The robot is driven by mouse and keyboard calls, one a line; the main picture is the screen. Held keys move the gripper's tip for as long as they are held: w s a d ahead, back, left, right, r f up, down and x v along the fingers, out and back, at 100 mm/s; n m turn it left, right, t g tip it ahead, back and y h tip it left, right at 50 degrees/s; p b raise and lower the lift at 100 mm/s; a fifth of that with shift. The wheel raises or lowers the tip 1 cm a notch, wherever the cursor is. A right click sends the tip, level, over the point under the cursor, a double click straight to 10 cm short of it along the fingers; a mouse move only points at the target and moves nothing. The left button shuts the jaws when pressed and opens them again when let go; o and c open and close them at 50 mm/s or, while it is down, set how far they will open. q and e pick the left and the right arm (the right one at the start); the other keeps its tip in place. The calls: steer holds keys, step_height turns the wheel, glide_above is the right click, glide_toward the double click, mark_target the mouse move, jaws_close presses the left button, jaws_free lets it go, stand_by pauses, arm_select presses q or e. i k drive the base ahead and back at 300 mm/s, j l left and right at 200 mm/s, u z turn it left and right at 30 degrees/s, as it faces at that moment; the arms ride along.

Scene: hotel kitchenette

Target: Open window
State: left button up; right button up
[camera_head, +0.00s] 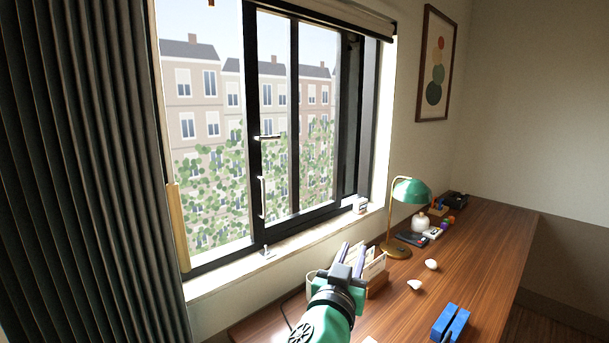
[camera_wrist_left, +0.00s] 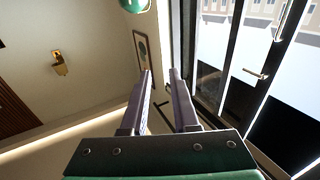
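The window (camera_head: 290,120) has a black frame and fills the wall left of the desk. A slim pale vertical handle (camera_head: 262,197) is on the dark upright of the sash, and a small latch (camera_head: 266,136) is above it. I cannot tell whether the sash stands slightly open. My left gripper (camera_head: 350,250) is over the desk, right of and below the handle, and apart from it. Its two fingers are parted and empty. In the left wrist view the gripper (camera_wrist_left: 160,75) has clear space between its fingers, with the handle (camera_wrist_left: 285,20) at upper right. My right gripper is out of view.
A wooden desk (camera_head: 480,245) runs along the wall with a green lamp (camera_head: 410,190), a card holder (camera_head: 376,280) close to my left gripper, two small white objects and a blue object (camera_head: 450,323). A dark curtain (camera_head: 85,150) hangs at left. The windowsill (camera_head: 225,290) holds few small items.

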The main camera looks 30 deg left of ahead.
mark_target(246, 10)
steer(key=z, duration=0.5)
steer(key=j+z, duration=0.15)
steer(key=z, duration=0.8)
steer(key=j+z, duration=0.15)
steer(key=z, duration=0.3)
steer(key=j+z, duration=0.1)
steer(key=z, duration=0.85)
steer(key=j+z, duration=0.1)
steer(key=z, duration=0.4)
steer(key=k+u, duration=0.15)
steer(key=u, duration=0.25)
steer(key=k+j+u, duration=0.1)
steer(key=u, duration=0.7)
steer(key=j+u, duration=0.1)
steer(key=u, duration=0.3)
steer(key=k+j+u, duration=0.1)
steer(key=u, duration=0.35)
steer(key=j+u, duration=0.1)
steer(key=u, duration=0.8)
steer(key=j+u, duration=0.15)
steer(key=u, duration=0.7)
steer(key=i+j, duration=0.05)
